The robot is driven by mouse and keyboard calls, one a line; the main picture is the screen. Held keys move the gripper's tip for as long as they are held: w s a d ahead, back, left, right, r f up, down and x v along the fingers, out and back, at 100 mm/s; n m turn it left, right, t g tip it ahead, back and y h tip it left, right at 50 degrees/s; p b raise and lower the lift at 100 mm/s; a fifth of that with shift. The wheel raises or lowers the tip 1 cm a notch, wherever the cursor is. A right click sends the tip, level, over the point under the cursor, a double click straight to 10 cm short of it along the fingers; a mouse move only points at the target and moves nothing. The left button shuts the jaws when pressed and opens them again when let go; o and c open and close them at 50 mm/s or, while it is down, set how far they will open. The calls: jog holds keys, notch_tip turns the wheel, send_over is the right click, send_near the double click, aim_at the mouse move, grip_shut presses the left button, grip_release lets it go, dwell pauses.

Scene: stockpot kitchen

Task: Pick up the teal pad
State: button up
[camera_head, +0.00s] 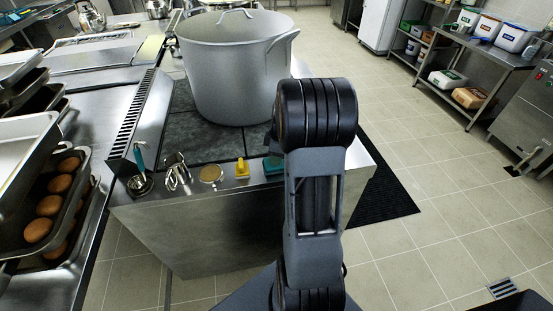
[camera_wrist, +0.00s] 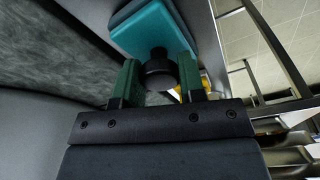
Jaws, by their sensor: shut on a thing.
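The teal pad (camera_wrist: 150,30) has a black knob (camera_wrist: 159,72) on it. In the wrist view my gripper (camera_wrist: 158,68) has one finger on each side of the knob and is shut on it. In the head view the teal pad (camera_head: 272,165) shows at the front edge of the steel stove block, partly hidden behind my arm. My gripper is hidden behind my arm in that view. I cannot tell whether the pad touches the surface.
A large stockpot (camera_head: 232,75) stands on the dark stove top behind the pad. A yellow item (camera_head: 242,168), a round tan-topped item (camera_head: 211,174) and a whisk-like tool (camera_head: 177,174) sit left of it. Trays of buns (camera_head: 48,207) are at left.

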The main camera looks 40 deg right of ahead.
jog(key=shift+r, duration=0.65)
jog(key=w+d+r, duration=0.8)
jog(key=d+r, duration=0.3)
jog(key=shift+w+d+r, duration=0.15)
jog(key=shift+r, duration=0.15)
jog(key=o, duration=0.4)
jog(key=shift+c, duration=1.3)
